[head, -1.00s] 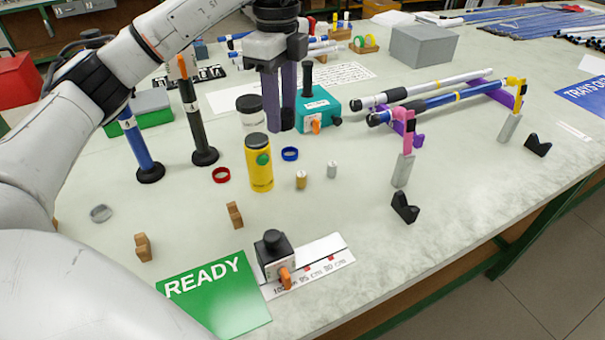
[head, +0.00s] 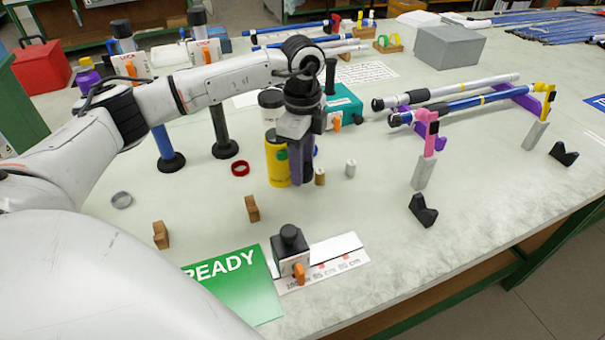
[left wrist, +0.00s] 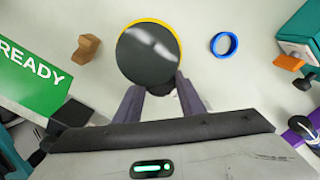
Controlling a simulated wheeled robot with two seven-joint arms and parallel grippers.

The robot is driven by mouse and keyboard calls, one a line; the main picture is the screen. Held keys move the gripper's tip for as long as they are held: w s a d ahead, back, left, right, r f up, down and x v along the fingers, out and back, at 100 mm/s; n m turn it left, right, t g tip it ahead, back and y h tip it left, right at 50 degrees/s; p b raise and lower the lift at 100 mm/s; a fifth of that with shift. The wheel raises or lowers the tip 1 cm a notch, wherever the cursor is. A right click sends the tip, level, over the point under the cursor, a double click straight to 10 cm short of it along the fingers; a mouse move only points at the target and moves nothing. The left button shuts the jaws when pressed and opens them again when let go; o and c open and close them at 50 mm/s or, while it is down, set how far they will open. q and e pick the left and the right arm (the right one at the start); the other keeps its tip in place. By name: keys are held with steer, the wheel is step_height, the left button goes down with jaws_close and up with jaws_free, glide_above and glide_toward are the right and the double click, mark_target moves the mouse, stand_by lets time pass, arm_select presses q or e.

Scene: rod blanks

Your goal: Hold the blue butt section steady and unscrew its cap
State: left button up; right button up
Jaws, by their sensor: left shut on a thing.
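One blue rod (head: 460,103) with a black end lies on a pink and a yellow upright at the right. Another blue rod (head: 161,142) stands in a black base at the left; I cannot tell which is the butt section. My left gripper (head: 302,178) points down beside the yellow flask (head: 276,172), well left of the lying rod. In the left wrist view, its fingers (left wrist: 160,92) meet the lower edge of the flask's round black lid (left wrist: 148,55) with a dark part between them. They are shut on the flask, which stands on the table. My right gripper is out of view.
A blue ring (left wrist: 224,44), red ring (head: 240,169), brass cylinder (head: 320,177) and silver cylinder (head: 351,168) stand near the flask. A teal box (head: 345,100) is behind. A black clamp box (head: 290,250) stands in front.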

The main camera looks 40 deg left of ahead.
arm_select(q)
steer(key=shift+f, duration=1.6)
steer(key=o, duration=1.2)
steer(key=shift+f, duration=0.1)
steer(key=shift+c, duration=0.2)
